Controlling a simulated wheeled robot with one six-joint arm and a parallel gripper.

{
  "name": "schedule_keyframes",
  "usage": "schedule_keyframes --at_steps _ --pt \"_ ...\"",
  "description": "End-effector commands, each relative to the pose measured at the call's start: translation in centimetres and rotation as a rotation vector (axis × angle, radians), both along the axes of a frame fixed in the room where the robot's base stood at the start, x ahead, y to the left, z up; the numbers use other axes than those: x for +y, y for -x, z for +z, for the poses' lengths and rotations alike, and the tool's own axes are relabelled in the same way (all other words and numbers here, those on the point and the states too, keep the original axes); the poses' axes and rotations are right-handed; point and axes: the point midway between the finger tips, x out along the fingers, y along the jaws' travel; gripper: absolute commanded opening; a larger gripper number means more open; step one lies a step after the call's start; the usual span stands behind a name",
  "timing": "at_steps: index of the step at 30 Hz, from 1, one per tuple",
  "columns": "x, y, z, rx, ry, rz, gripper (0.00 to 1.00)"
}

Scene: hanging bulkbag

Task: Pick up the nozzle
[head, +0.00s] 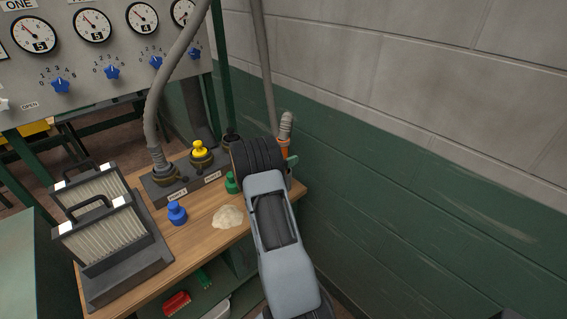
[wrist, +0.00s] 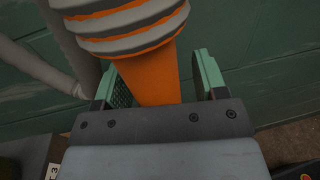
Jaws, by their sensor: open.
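The nozzle (wrist: 150,80) is orange, with a ribbed grey hose cuff above it. In the wrist view it lies between the two green-padded fingers of my open gripper (wrist: 157,68). A gap shows at the right finger; whether the left finger touches it I cannot tell. In the head view the nozzle's orange part (head: 285,153) and its grey cuff (head: 286,127) show beyond my wrist, near the wall. Most of my gripper (head: 292,163) is hidden there behind my arm; a green finger shows. The nozzle's lower end is hidden in both views.
The wooden bench (head: 199,243) carries a port block (head: 180,190) with a grey hose (head: 156,110) and a yellow plug (head: 199,151). A blue plug (head: 177,213), a green plug (head: 231,183), a powder pile (head: 228,217) and filters (head: 100,240) are also there. The wall (head: 420,190) is close at right.

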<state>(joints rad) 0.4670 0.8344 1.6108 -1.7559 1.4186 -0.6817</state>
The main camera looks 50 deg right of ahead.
Motion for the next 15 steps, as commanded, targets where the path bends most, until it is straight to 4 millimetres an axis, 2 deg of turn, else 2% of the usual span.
schedule_keyframes --at_steps 5,15 --pt "0.02 0.0 -0.03 0.0 0.0 0.0 0.64" --pt "0.03 0.0 -0.03 0.0 0.0 0.0 0.31"
